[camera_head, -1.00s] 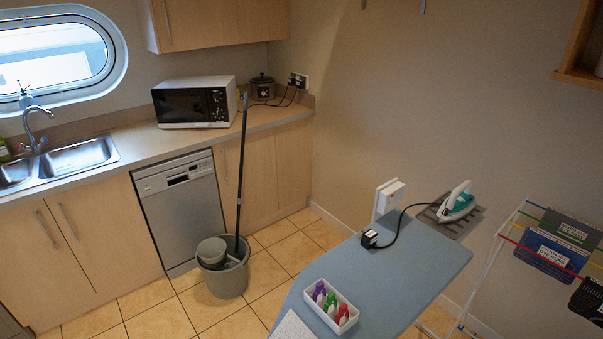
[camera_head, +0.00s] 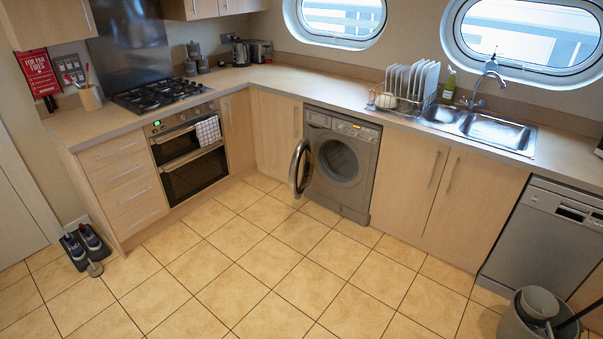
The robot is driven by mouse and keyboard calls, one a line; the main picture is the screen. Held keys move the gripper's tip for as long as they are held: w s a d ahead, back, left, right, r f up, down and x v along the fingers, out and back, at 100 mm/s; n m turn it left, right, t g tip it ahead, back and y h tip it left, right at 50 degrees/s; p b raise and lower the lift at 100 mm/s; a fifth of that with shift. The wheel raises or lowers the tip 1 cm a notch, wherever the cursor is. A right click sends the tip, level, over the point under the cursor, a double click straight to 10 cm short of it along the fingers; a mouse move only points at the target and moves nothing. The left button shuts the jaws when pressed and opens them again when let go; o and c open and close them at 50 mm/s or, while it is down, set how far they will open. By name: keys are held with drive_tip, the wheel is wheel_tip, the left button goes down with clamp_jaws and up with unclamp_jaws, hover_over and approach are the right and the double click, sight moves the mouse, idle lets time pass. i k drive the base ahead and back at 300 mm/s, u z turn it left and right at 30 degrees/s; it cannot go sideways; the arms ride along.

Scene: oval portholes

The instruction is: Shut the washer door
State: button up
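The washer (camera_head: 342,164) is a grey front-loader under the counter, in the middle of the head view. Its round door (camera_head: 299,166) stands open, swung out to the left of the drum opening (camera_head: 338,160) and seen nearly edge-on. The drum opening is uncovered and dark inside. My gripper is not in view, and no part of my arm shows.
The tiled floor (camera_head: 270,260) before the washer is clear. A grey bucket (camera_head: 525,322) with a mop stands at the lower right by the dishwasher (camera_head: 540,235). An oven (camera_head: 190,160) is left of the washer.

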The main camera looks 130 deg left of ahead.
sight(296, 192)
drive_tip(key=k, duration=2.4)
drive_tip(key=u, duration=2.35)
